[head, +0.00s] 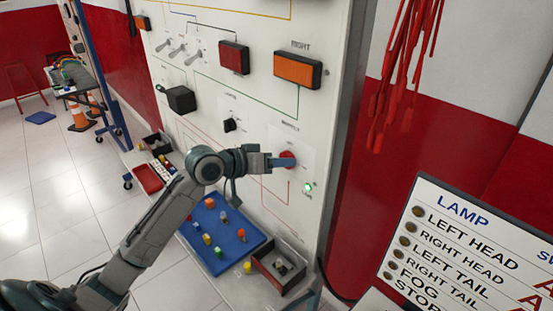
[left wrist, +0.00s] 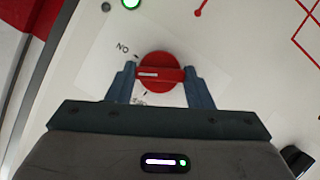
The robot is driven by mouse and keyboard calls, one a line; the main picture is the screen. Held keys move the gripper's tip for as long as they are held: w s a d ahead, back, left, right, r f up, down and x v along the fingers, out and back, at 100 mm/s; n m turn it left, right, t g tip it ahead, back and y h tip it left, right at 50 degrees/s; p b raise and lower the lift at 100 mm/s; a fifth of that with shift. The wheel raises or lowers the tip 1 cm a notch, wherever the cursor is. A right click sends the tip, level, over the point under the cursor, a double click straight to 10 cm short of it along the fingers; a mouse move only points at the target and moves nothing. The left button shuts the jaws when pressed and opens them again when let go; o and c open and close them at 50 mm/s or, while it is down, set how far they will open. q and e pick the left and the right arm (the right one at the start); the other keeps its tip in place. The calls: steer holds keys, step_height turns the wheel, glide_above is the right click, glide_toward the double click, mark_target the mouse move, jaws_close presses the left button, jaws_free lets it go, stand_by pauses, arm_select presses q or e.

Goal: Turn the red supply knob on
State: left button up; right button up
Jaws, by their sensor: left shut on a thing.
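The red supply knob (head: 287,159) is on the white panel at its lower right; it shows larger in the left wrist view (left wrist: 160,62). My left gripper (head: 281,161) is at the panel, and its two blue-grey fingers (left wrist: 162,76) are on either side of the knob's raised bar, shut on it. The white mark on the bar lies toward the left in the wrist view. An ON label (left wrist: 124,47) is up and left of the knob; another label below is partly hidden. A lamp (head: 308,187) beside the knob glows green. My right gripper is not in view.
A black rotary knob (head: 230,125) and an orange RIGHT lamp (head: 298,69) are on the panel. A blue tray (head: 213,256) with small coloured parts and a dark open box (head: 263,268) are below. A LAMP chart (head: 470,250) stands at right; red cables (head: 408,60) hang behind.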

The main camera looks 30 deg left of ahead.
arm_select(q)
steer(key=shift+s+d+m+y+p, duration=0.15)
steer(key=shift+m+y+p, duration=0.5)
steer(key=shift+m+y, duration=0.9)
steer(key=shift+m+h, duration=0.25)
steer(key=shift+m, duration=0.2)
steer(key=o, duration=0.9)
steer(key=shift+o, duration=0.4)
steer(key=shift+w+f, duration=0.1)
steer(key=shift+w, duration=0.15)
steer(key=shift+s+t, duration=0.1)
steer(key=shift+t, duration=0.2)
